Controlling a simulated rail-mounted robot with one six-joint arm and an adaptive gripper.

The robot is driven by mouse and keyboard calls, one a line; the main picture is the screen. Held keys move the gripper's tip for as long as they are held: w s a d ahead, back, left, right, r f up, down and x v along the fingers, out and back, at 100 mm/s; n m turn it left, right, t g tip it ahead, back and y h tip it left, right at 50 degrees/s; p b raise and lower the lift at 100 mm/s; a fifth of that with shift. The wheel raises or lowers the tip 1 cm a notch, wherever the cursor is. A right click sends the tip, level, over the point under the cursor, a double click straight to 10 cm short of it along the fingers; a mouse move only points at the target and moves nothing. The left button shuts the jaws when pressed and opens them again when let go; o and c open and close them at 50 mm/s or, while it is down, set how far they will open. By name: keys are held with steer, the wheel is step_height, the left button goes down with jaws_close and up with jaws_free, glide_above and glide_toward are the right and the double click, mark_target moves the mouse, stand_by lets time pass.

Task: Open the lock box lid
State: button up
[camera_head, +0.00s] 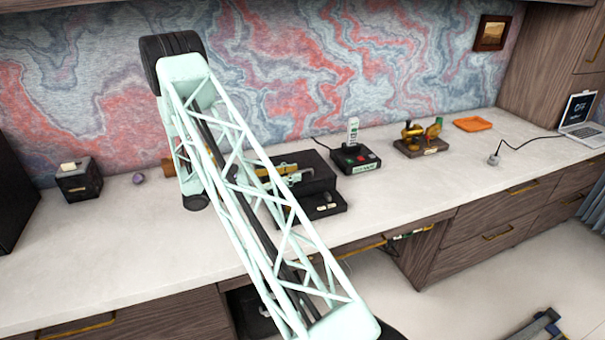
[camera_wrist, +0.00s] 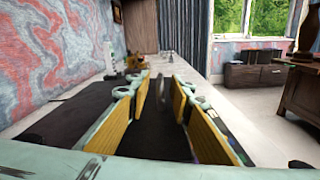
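A black box (camera_head: 318,178), which looks like the lock box, stands on the counter near the middle, with a lower ledge (camera_head: 325,208) at its front carrying small grey and pale pieces. My arm hides its left part. My gripper (camera_head: 280,171), pale green with yellow pads, is at the box's upper left. In the wrist view my gripper (camera_wrist: 163,108) has its fingers spread apart, with a dark flat surface below and between them. A thin grey upright piece (camera_wrist: 160,88) shows in the gap. I cannot tell whether the fingers touch it. A black flat top (camera_wrist: 70,115) lies left of the fingers.
A small dark box (camera_head: 78,181) and a purple stone (camera_head: 138,178) are at the left. Right of the black box are a device with coloured buttons (camera_head: 355,160), a brass object on a base (camera_head: 422,141), an orange tray (camera_head: 473,124) and a laptop (camera_head: 582,120).

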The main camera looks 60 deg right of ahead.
mark_target(303, 171)
steer(key=shift+b+x, duration=0.3)
steer(key=shift+x, duration=1.8)
jaws_close()
